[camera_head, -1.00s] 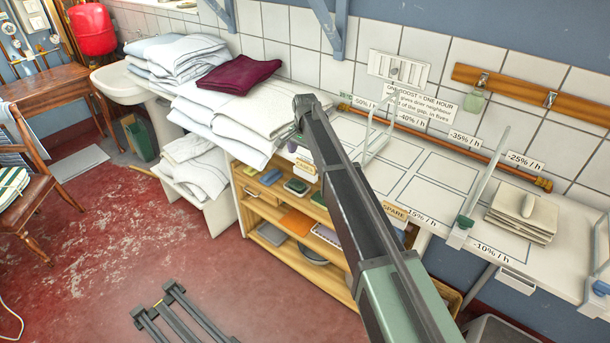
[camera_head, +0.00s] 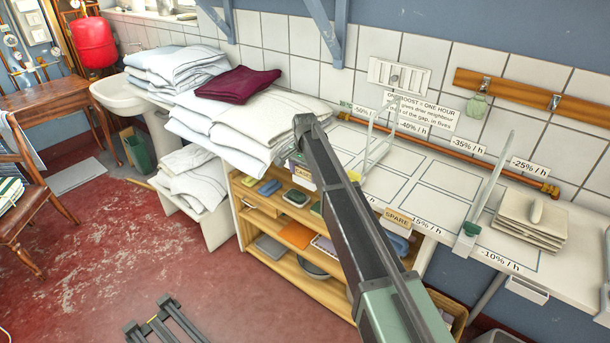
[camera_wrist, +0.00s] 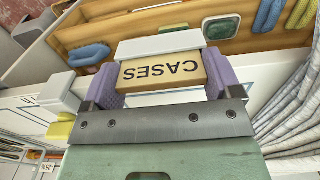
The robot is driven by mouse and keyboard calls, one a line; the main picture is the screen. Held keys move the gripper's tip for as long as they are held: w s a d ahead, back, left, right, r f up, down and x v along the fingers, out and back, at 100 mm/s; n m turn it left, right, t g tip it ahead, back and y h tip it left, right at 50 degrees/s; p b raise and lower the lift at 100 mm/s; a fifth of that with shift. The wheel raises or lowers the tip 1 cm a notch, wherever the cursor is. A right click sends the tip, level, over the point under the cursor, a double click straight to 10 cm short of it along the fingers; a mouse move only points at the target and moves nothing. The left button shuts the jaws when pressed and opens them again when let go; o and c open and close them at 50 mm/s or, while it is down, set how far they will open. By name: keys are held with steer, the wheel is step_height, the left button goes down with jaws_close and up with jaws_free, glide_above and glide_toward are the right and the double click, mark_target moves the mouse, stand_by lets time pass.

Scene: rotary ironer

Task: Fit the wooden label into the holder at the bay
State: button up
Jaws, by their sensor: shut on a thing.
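The wooden label (camera_wrist: 162,70), lettered CASES in black, is between the purple finger pads of my gripper (camera_wrist: 161,80) in the wrist view. The gripper is shut on it. The lettering appears upside down there. A white holder (camera_wrist: 158,43) lies right against the label's far edge, at the shelf front. I cannot tell whether the label sits inside it or only touches it. In the head view the label (camera_head: 302,172) shows small at the shelf unit's top edge, left of my arm, which hides most of the gripper.
A wooden shelf unit (camera_head: 262,208) holds several coloured items. Folded white linen (camera_head: 232,128) is stacked just left of the label. A SPARE label (camera_head: 397,217) is on the front edge to the right. A white wire stand (camera_head: 378,140) rises from the worktop behind my arm.

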step_height(320, 180, up, 20)
steer(key=p, duration=2)
